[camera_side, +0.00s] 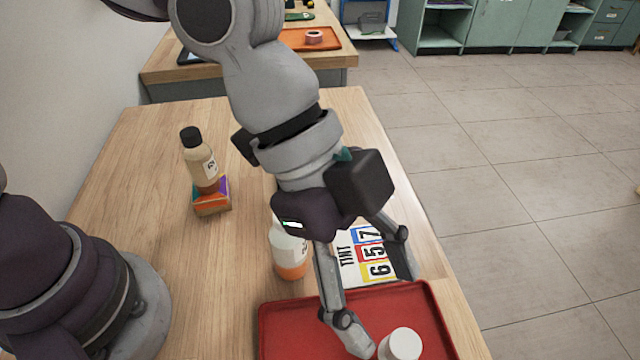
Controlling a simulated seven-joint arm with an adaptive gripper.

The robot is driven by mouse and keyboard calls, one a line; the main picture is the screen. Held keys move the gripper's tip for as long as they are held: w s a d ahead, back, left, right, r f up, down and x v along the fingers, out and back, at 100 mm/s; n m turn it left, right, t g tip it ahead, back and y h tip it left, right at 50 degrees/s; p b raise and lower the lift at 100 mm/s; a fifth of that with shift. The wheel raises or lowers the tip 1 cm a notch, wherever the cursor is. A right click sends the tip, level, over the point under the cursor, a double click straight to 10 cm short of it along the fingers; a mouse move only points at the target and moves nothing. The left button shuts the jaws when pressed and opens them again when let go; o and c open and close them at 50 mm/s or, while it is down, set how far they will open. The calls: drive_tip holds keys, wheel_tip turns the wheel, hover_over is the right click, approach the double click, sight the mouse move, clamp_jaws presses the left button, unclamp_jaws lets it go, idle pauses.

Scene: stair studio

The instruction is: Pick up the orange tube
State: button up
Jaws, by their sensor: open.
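An upright container (290,266), white above and orange at its lower end, stands on the wooden table behind the red tray. It may be the orange tube; its upper part is partly hidden by my gripper's body. My gripper (382,308) is open and empty, pointing down over the red tray (285,318). Its fingers are to the right of the orange-ended container, apart from it. One fingertip is close to a white round-topped container (402,345) on the tray; whether they touch I cannot tell.
A printed card (362,256) reading "TINT" and "657" lies behind the tray, partly behind a finger. A black-capped bottle (202,165) stands on a small coloured box (212,204) at left. The table (150,190) is clear around them. Another table stands behind.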

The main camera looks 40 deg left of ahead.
sight(401, 340)
drive_tip(key=x, duration=0.6)
drive_tip(key=shift+s+f, duration=0.1)
drive_tip(key=shift+s, duration=0.05)
clamp_jaws()
